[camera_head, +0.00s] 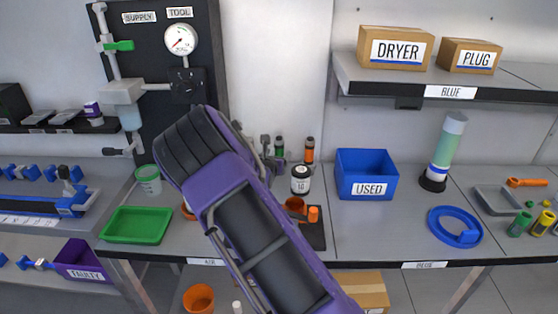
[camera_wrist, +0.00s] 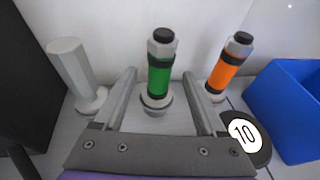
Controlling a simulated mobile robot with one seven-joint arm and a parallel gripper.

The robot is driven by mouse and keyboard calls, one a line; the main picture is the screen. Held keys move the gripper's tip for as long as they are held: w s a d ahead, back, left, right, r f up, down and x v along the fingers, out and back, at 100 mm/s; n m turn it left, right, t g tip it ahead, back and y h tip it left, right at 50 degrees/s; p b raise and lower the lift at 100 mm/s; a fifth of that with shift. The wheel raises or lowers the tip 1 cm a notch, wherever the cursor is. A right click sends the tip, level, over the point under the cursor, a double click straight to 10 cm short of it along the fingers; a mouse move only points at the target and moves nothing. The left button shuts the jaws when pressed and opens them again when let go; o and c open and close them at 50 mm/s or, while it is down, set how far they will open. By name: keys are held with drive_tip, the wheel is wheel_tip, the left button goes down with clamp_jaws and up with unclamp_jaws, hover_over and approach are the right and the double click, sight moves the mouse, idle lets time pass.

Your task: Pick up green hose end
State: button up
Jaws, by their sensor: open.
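The green hose end (camera_wrist: 159,75) stands upright in the wrist view, a green band with a grey hex collar and black cap on top and a grey base below. It also shows small in the head view (camera_head: 279,146). My gripper (camera_wrist: 161,82) is open, with one finger to the left and one to the right of the green hose end. The fingers look apart from it; the exact depth gap is hard to tell. In the head view my gripper (camera_head: 265,142) is partly hidden behind my purple arm.
An orange hose end (camera_wrist: 223,70) stands close right of my right finger. A grey hex post (camera_wrist: 72,65) stands left. A round container marked 10 (camera_wrist: 250,134) and the blue USED bin (camera_head: 367,174) are to the right. A black panel (camera_head: 165,70) rises behind left.

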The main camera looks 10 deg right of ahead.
sight(278, 152)
drive_tip(key=x, duration=0.3)
drive_tip(key=shift+w, duration=0.2)
drive_tip(key=shift+r, duration=0.1)
clamp_jaws()
